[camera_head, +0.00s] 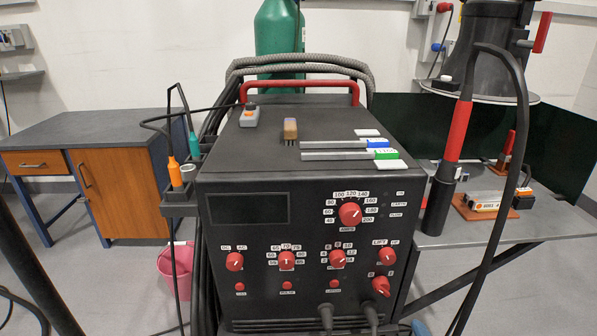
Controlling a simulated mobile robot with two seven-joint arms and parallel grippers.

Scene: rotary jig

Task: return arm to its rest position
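Neither of my grippers shows in the head view, and I cannot make out either arm. A black welding machine (225,255) with red knobs fills the middle. On its flat top lie a small grey box with an orange button (249,115), a wooden-handled brush (290,130) and two grey rods, one with a blue end (345,144) and one with a green end (350,156). A torch with a red grip (459,130) stands upright at the machine's right side, its black cable looping over.
A grey metal table (480,250) stands at the right, with a dark round jig (490,50) above it and orange-based blocks (486,205) on it. A wooden-door workbench (100,190) is at the left. A pink bucket (178,268) sits on the floor. A green cylinder (277,40) stands behind.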

